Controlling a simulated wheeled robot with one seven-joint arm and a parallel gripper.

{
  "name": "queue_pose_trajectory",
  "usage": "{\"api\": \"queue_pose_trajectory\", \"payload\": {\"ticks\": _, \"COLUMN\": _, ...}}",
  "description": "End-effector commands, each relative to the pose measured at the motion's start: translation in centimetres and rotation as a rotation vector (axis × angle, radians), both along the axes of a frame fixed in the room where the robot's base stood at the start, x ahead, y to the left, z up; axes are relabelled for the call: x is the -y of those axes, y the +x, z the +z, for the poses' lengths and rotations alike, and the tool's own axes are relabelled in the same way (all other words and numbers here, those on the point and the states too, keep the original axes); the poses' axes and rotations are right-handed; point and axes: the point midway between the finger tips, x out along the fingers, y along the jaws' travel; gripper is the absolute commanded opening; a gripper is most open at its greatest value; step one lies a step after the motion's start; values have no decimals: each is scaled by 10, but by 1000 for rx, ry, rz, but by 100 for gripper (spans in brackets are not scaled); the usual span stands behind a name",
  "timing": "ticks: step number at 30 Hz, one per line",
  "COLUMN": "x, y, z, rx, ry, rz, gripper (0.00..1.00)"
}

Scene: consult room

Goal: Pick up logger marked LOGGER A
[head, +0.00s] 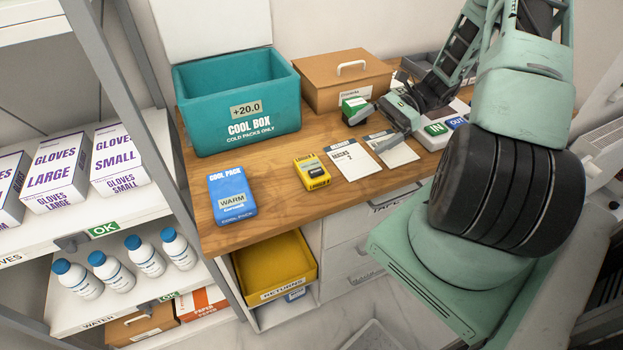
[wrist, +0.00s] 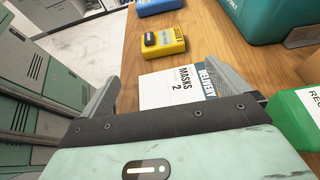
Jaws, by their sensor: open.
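A yellow logger (head: 312,171) with a dark display lies on the wooden counter, left of two white cards. Its print starts with LOGGER, but the letter after it is too small to read surely. It also shows in the wrist view (wrist: 164,42), beyond the card marked MASKS 2. My gripper (head: 374,128) is over the counter to the right of and behind the logger. In the wrist view my gripper (wrist: 171,90) is open and empty, its fingers apart on either side of the MASKS card. The logger is apart from the fingers.
A blue cool pack (head: 232,194) marked WARM lies left of the logger. A teal cool box (head: 240,103) and a brown lidded box (head: 342,80) stand behind. A green box (wrist: 296,117) is close to the right finger. The counter around the logger is clear.

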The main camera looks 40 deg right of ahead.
Motion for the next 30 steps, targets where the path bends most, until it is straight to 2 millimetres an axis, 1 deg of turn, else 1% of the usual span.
{"api": "queue_pose_trajectory", "payload": {"ticks": 2, "x": -5, "y": 1, "z": -2, "rx": -2, "ry": 7, "rz": -6, "gripper": 100}}
{"api": "queue_pose_trajectory", "payload": {"ticks": 5, "x": -21, "y": 6, "z": -6, "rx": -3, "ry": 7, "rz": -4, "gripper": 100}}
{"api": "queue_pose_trajectory", "payload": {"ticks": 12, "x": -67, "y": 18, "z": -25, "rx": -4, "ry": 7, "rz": -1, "gripper": 100}}
{"api": "queue_pose_trajectory", "payload": {"ticks": 16, "x": -88, "y": 25, "z": -35, "rx": -3, "ry": 6, "rz": -1, "gripper": 100}}
{"api": "queue_pose_trajectory", "payload": {"ticks": 19, "x": -99, "y": 28, "z": -41, "rx": -2, "ry": 5, "rz": -2, "gripper": 100}}
{"api": "queue_pose_trajectory", "payload": {"ticks": 26, "x": -113, "y": 33, "z": -46, "rx": -1, "ry": 4, "rz": -2, "gripper": 100}}
{"api": "queue_pose_trajectory", "payload": {"ticks": 30, "x": -131, "y": 39, "z": -50, "rx": -2, "ry": 5, "rz": -2, "gripper": 100}}
